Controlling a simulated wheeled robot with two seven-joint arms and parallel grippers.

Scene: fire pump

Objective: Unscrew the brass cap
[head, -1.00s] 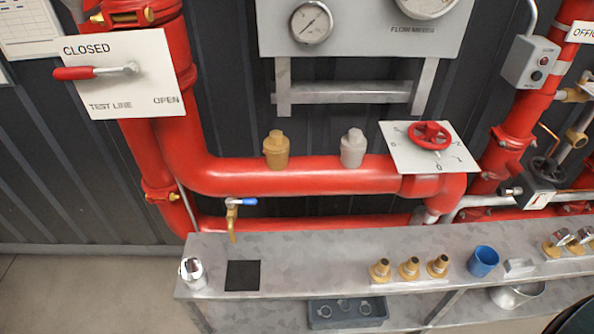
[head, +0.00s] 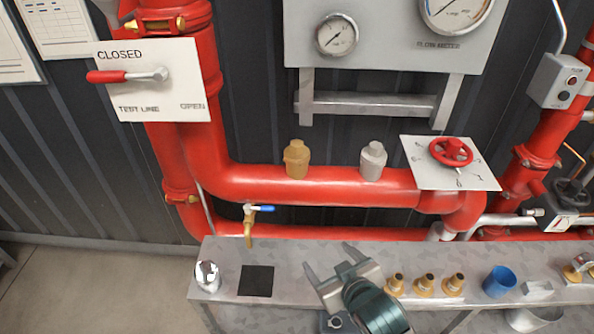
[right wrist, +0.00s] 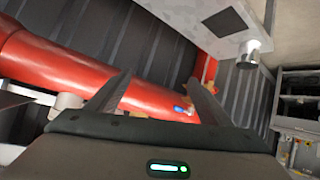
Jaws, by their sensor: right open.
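The brass cap (head: 297,160) stands upright on top of the horizontal red pipe (head: 320,188) in the head view. A similar grey cap (head: 373,160) stands to its right on the same pipe. My right gripper (head: 331,260) is open and empty, over the bench, in front of and below the caps, clearly apart from them. In the right wrist view its two fingers (right wrist: 160,80) are spread, with the red pipe (right wrist: 145,88) beyond. I cannot make out the brass cap in that view. My left gripper is in neither view.
A tap with a blue lever (head: 250,222) hangs below the pipe, left of my right gripper. The metal bench (head: 225,258) carries a silver cup (head: 207,275), a black square (head: 256,281), several brass fittings (head: 425,284) and a blue cup (head: 499,281). A red handwheel (head: 451,152) sits right of the caps.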

